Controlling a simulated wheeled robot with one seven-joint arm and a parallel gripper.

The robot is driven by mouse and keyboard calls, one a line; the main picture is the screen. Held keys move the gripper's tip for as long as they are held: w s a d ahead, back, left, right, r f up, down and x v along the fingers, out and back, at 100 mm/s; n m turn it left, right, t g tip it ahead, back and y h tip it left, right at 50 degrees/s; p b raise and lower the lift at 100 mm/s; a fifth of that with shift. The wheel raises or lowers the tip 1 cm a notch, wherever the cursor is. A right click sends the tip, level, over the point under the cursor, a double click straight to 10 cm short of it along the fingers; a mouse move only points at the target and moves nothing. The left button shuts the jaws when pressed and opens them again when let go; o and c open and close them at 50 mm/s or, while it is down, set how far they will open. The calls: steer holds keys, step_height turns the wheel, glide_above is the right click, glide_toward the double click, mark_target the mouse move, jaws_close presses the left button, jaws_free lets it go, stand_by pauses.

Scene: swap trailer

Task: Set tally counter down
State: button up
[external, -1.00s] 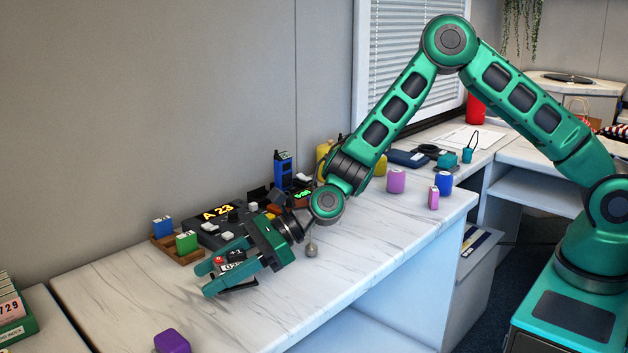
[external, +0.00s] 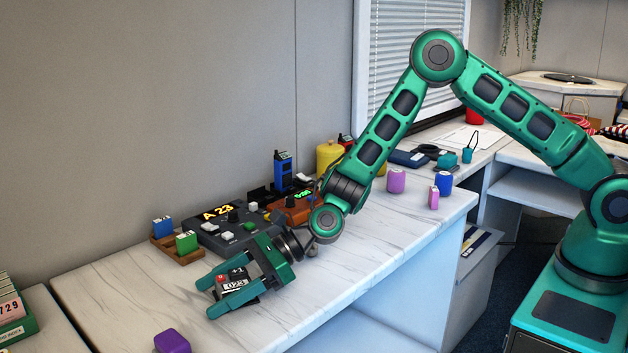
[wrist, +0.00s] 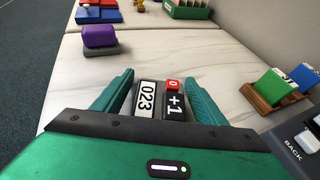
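The tally counter (external: 233,282) is a small dark device with a white 023 display, a red 0 button and a +1 key. My gripper (external: 226,291) has its two green fingers on either side of it, low over the front of the marble counter top (external: 337,268). In the wrist view the tally counter (wrist: 147,100) lies between the fingertips (wrist: 160,92), its face toward the camera.
A wooden holder (external: 190,257) with blue and green blocks and a console reading A 23 (external: 217,211) stand behind my gripper. A purple block (external: 172,341) is at the front left. Marble around the fingers is clear. Pink and blue containers stand to the right.

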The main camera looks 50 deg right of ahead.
steer(key=shift+r, duration=0.1)
steer(key=v, duration=1.2)
steer(key=shift+s, duration=0.1)
steer(key=shift+d, duration=0.1)
